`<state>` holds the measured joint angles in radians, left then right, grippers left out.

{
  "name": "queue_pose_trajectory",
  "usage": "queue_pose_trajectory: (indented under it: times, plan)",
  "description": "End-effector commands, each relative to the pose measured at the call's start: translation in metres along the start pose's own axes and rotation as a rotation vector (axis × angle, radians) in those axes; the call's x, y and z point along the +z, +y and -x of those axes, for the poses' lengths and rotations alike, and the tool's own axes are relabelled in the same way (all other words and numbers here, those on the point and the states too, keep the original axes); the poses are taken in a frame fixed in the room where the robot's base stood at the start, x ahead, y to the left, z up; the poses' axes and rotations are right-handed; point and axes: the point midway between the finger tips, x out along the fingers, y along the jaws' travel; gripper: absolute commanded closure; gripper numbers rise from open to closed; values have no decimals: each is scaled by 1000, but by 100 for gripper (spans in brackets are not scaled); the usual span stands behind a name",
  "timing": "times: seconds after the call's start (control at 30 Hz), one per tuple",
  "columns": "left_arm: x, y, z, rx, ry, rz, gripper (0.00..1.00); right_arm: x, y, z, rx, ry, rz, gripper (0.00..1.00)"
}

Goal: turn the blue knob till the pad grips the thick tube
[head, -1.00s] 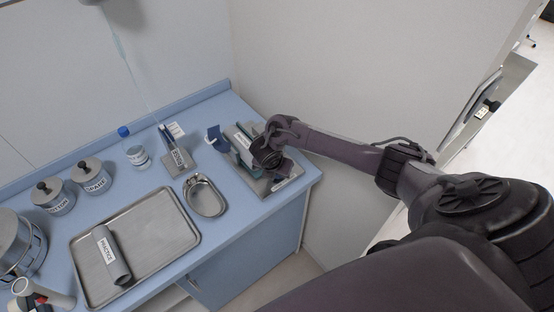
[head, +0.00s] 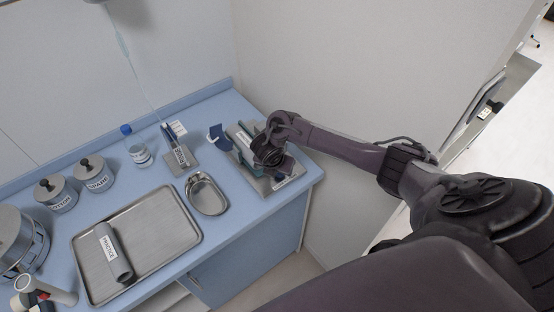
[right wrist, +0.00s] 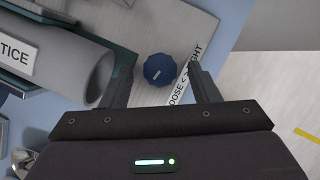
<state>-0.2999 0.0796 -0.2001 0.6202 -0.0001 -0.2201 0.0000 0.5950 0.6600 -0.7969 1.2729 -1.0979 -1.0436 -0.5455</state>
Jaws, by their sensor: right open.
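The blue knob (right wrist: 159,70) shows in the right wrist view, with a pale pointer line on its face, on a grey metal plate (right wrist: 180,25). My right gripper (right wrist: 160,80) is open, with one finger on each side of the knob and gaps visible. The thick grey tube (right wrist: 75,65), labelled in part "TICE", lies left of the knob in a dark green holder (right wrist: 125,60). The pad's contact with the tube is not clear. My left gripper is out of view.
A label strip (right wrist: 185,88) lies beside the knob, partly hidden by a finger. In the head view a kidney dish (head: 207,194), a metal tray (head: 165,268) with another grey tube (head: 113,253), and a pen stand (head: 180,155) stand left of the device. The wall is close behind.

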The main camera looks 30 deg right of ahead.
Motion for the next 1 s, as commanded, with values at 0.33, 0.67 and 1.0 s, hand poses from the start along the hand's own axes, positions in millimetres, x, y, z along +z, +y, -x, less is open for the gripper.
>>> queue_pose_trajectory:
  times: [0.33,0.67,1.0]
  plan:
    - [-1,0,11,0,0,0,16,1,2,56,5,0,-1,45]
    - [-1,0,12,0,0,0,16,1,0,67,2,-2,-1,45]
    - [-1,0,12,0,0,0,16,1,0,67,2,-2,-1,45]
